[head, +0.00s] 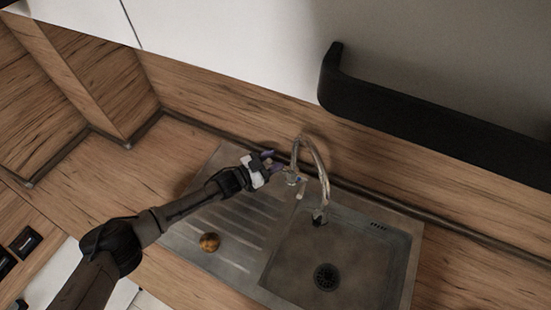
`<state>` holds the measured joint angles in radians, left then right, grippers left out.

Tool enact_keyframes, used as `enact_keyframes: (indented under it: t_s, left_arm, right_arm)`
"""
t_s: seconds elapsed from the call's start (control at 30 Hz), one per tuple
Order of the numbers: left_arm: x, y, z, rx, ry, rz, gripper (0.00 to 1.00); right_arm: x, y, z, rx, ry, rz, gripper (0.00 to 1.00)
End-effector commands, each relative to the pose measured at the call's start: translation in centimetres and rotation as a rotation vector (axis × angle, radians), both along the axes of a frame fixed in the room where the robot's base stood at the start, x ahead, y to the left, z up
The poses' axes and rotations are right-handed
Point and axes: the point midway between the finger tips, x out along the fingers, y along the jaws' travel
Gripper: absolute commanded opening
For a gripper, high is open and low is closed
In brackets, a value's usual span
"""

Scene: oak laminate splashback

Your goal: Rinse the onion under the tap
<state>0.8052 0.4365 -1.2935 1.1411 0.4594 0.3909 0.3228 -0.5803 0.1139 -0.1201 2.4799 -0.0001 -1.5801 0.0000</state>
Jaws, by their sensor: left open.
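The onion (209,242) is small, round and brown-orange. It lies on the ribbed metal drainboard (183,236), left of the sink basin (358,259). The tap (317,166) is a curved chrome spout rising from the back edge of the sink, with its outlet over the basin. My left gripper (275,161) is open and empty, just left of the tap's base and close to it. I cannot tell whether its fingers touch the tap. The onion is apart from the gripper, nearer the front. I see no water running. My right gripper is not in view.
The basin is empty, with a dark round drain (326,277). A black shelf or rail (430,122) juts out above the sink's right side. The wooden splashback (225,113) runs behind the sink. The wooden counter (98,190) left of the drainboard is clear.

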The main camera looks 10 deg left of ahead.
Motion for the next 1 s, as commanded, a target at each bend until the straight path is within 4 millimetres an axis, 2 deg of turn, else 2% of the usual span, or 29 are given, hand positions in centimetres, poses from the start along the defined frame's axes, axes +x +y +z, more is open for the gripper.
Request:
enact_keyframes:
  t_s: [0.1,0.47,0.9,1.0]
  left_arm:
    - [0.38,-0.56,-0.01,0.000,0.000,-0.001,0.42]
    - [0.58,-0.74,-0.01,0.001,0.000,0.000,0.42]
    - [0.56,-0.73,-0.02,0.001,0.000,0.000,0.02]
    - [0.56,-0.73,-0.02,0.001,0.000,0.000,0.00]
  right_arm:
    - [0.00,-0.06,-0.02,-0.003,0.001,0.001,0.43]
    - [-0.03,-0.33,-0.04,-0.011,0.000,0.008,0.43]
    - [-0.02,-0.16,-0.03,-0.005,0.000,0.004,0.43]
    - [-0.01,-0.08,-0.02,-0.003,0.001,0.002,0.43]
